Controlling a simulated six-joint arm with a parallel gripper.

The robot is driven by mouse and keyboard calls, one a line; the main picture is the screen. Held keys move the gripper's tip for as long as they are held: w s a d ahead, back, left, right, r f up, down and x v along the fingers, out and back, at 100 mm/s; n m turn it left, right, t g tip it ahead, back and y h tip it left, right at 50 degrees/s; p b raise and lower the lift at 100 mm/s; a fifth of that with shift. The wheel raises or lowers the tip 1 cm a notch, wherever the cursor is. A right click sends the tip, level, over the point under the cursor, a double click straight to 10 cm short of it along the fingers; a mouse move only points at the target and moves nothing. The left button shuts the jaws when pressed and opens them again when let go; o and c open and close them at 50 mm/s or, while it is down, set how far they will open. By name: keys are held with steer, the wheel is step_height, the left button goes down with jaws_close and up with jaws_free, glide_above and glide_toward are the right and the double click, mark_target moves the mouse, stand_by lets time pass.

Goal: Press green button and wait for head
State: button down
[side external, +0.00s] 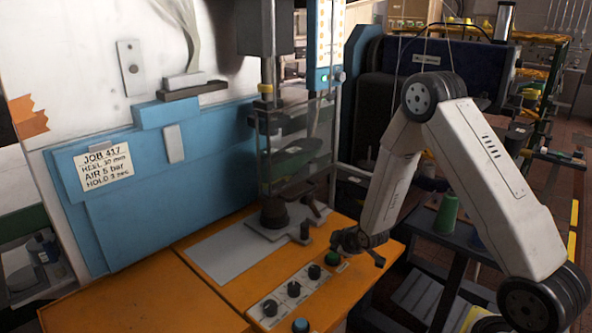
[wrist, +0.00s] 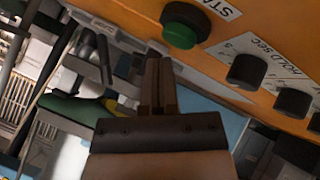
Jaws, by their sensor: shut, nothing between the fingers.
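The green button (side external: 332,257) sits in a dark collar on the orange machine top, near its right edge. In the wrist view the green button (wrist: 180,34) is large and clear, beside a white label starting "STA". My gripper (side external: 352,241) is just above and right of the button in the side view. In the wrist view my gripper (wrist: 155,62) shows its two brown fingers together and empty, with the tips short of the button in the picture; contact cannot be told. The press head (side external: 268,90) on its vertical column stands behind, above a dark base.
Several black knobs (side external: 293,288) line the white control strip in front of the button. A clear guard (side external: 300,155) surrounds the press area. A job card (side external: 104,165) is on the blue panel. A dark cart (side external: 446,236) with a green cone stands to the right.

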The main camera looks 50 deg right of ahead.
mark_target(335, 256)
steer(key=shift+f, duration=0.95)
stand_by(1.2)
steer(key=shift+r, duration=0.9)
steer(key=shift+r, duration=0.1)
steer(key=shift+r, duration=2.4)
